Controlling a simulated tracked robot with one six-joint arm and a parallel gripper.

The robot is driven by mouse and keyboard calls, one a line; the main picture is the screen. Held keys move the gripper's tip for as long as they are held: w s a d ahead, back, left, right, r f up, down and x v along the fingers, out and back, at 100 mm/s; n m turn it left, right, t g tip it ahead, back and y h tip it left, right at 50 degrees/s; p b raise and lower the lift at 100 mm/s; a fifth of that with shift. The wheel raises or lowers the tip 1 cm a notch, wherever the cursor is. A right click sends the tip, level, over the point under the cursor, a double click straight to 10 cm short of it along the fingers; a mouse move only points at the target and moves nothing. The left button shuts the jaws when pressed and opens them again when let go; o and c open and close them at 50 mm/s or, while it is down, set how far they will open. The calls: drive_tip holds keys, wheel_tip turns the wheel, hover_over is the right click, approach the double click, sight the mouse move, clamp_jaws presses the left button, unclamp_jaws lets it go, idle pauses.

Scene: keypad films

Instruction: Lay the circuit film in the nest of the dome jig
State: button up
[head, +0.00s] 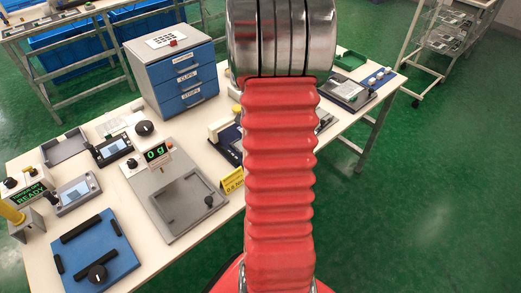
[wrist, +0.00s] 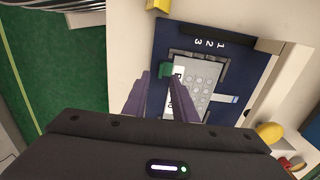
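In the wrist view my gripper (wrist: 162,82) points down with its two purple fingers apart. Its tips are over the left edge of a dark blue plate (wrist: 262,62) marked 1 2 3. A grey sheet with rows of pale round spots (wrist: 203,80) lies in the plate's frame, and a light blue tail (wrist: 228,98) sticks out from it. This looks like the circuit film, but I cannot be sure. A green block (wrist: 166,69) shows just beyond the fingertips; I cannot tell whether they touch it. In the head view my arm hides the gripper. I cannot tell which fixture is the dome jig.
A grey fixture with a shallow recess and green display (head: 183,195) stands mid-table. A blue plate with black bars and a knob (head: 97,252) is at front left. A drawer cabinet (head: 181,75) stands behind. A yellow knob (wrist: 270,132) is right of the gripper.

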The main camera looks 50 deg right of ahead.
wheel_tip(320, 180, up, 11)
drive_tip(key=shift+r, duration=0.2)
idle(1.1)
drive_tip(key=a+r+n+t, duration=0.2)
drive_tip(key=a+n, duration=0.5)
drive_tip(key=a, duration=0.5)
drive_tip(key=s+a+r+n+t, duration=0.1)
drive_tip(key=a+r+n, duration=0.3)
drive_tip(key=a, duration=0.9)
drive_tip(key=s+a+r+n+t, duration=0.1)
drive_tip(key=a+r+n+t, duration=0.1)
drive_tip(key=a+n, duration=0.7)
drive_tip(key=a+r, duration=0.1)
drive_tip(key=a, duration=0.2)
drive_tip(key=shift+a+r+n+t, duration=0.2)
drive_tip(key=shift+r+n+t, duration=0.1)
drive_tip(key=shift+r, duration=0.05)
drive_tip(key=shift+s+d, duration=0.1)
drive_tip(key=shift+d, duration=0.05)
